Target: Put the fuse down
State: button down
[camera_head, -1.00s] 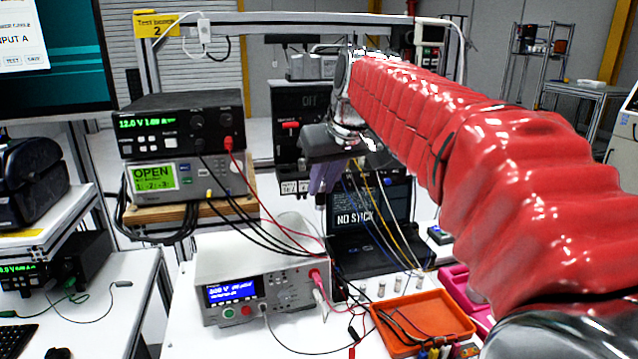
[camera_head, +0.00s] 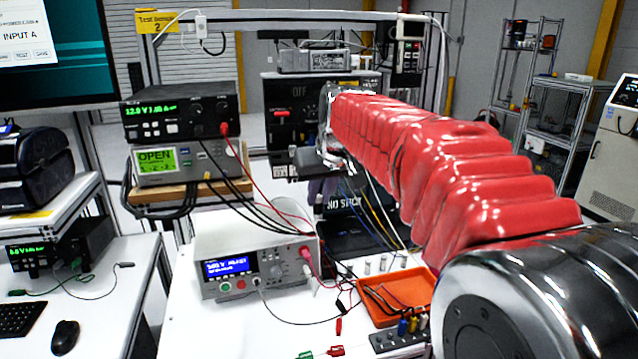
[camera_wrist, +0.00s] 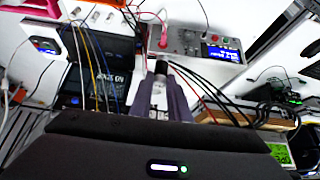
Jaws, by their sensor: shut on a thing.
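In the head view my gripper (camera_head: 322,186) is in front of the dark laptop, and the held fuse cannot be made out. Several other small fuses (camera_head: 383,264) stand upright on the white bench (camera_head: 190,325), behind the orange tray. Some of these fuses (camera_wrist: 94,16) also show at the upper left of the wrist view.
The orange tray (camera_head: 418,290) holds leads. A white tester (camera_head: 222,285) stands left of it, with a red lead plugged in. The laptop (camera_head: 345,240) is behind, with several loose wires hanging in front. Two stacked instruments (camera_head: 185,165) stand at left.

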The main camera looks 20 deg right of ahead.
jog(key=shift+m, duration=0.3)
jog(key=s+f, duration=0.1)
jog(key=f, duration=0.9)
jog(key=s+a+f, duration=0.1)
jog(key=s+f, duration=0.1)
jog(key=f, duration=0.8)
jog(key=s+a+f, duration=0.1)
jog(key=s+f, duration=0.1)
jog(key=f, duration=0.8)
jog(key=shift+f, duration=0.3)
jog(key=shift+s+f, duration=0.15)
jog(key=shift+f, duration=0.1)
jog(key=shift+a, duration=0.15)
